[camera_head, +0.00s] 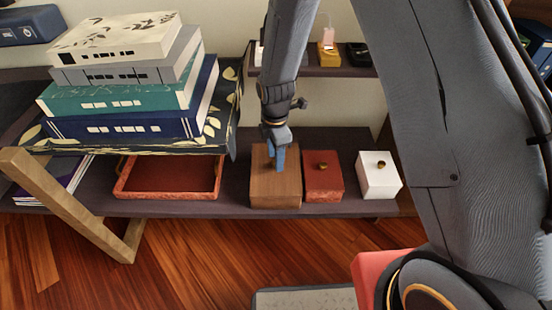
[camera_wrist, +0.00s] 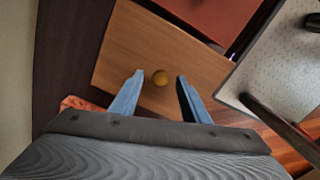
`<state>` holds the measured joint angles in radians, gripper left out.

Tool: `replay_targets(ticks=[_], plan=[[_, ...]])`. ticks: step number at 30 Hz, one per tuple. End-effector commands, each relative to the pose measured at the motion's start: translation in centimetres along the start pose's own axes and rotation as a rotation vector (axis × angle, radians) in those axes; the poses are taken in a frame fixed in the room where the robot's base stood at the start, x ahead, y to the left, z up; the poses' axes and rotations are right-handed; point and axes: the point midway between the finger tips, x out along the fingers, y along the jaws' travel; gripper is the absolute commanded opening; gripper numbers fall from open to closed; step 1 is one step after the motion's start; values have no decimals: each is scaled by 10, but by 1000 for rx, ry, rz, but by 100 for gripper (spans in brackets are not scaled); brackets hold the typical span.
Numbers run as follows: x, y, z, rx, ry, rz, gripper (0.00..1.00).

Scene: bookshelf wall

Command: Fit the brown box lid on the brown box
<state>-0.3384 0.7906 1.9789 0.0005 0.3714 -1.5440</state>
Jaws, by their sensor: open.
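The brown box (camera_head: 275,200) stands on the low dark shelf, left of a red box. The brown box lid (camera_head: 262,162) lies on top of it and looks level; the seam between them is too small to judge. In the wrist view the brown lid (camera_wrist: 135,45) fills the upper middle, with a round brass-coloured knob (camera_wrist: 160,78) on it. My gripper (camera_head: 278,158) points down over the lid. It is open, and its two blue fingers (camera_wrist: 158,95) stand on either side of the knob, apart from it. In the head view my gripper hides the knob.
A red lidded box (camera_head: 323,184) and a white lidded box (camera_head: 378,180) stand close on the right. A red tray (camera_head: 150,190) lies to the left. A stack of books (camera_head: 130,90) rises at the left on a higher board. A small upper shelf (camera_head: 320,71) is behind my arm.

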Motion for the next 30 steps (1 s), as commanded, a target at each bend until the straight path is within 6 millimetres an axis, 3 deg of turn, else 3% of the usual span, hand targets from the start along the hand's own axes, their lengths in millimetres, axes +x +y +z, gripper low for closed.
replay_targets(ticks=[6, 12, 30], plan=[[-38, 0, 0, 0, 0, 2, 42], [-61, 0, 0, 0, 0, 0, 42], [-66, 0, 0, 1, 0, 0, 42]])
